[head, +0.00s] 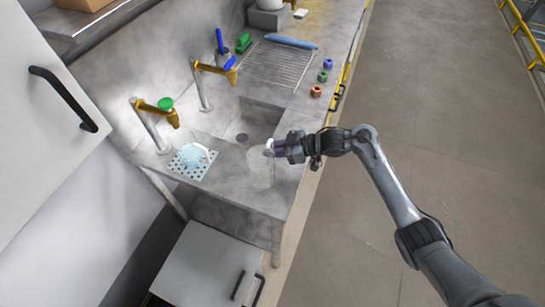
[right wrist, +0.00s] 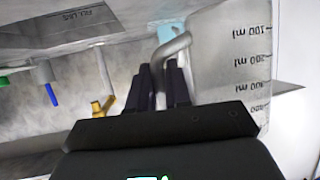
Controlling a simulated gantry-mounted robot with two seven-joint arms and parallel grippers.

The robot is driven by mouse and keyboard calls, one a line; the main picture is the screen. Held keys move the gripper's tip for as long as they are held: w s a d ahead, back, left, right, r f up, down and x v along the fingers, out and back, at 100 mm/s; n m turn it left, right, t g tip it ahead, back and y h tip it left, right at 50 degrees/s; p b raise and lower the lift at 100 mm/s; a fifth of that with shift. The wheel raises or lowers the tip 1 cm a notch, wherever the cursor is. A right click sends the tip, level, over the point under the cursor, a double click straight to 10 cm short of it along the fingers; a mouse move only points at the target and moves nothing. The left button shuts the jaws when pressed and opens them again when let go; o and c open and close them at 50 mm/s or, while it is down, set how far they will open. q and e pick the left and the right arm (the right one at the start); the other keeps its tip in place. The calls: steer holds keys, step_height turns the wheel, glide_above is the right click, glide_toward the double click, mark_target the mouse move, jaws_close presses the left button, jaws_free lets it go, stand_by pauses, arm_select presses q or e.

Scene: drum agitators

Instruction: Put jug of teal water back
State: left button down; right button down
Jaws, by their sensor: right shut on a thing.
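In the right wrist view my right gripper (right wrist: 160,80) closes around the grey handle (right wrist: 176,45) of this clear jug (right wrist: 232,55), which has printed ml marks. I see no teal in its visible wall. A pale teal patch shows behind the handle. My left gripper is out of view.
Two yellow-handled taps (head: 150,118) stand behind the sink basin (head: 236,130). Beyond it are a wire rack (head: 278,66), a blue item (head: 291,42) and small coloured pieces (head: 316,91). A cabinet door (head: 210,265) is below the counter. The floor at right is clear.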

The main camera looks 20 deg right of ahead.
steer(key=shift+f, duration=2.05)
steer(key=c, duration=1.1)
jaws_free()
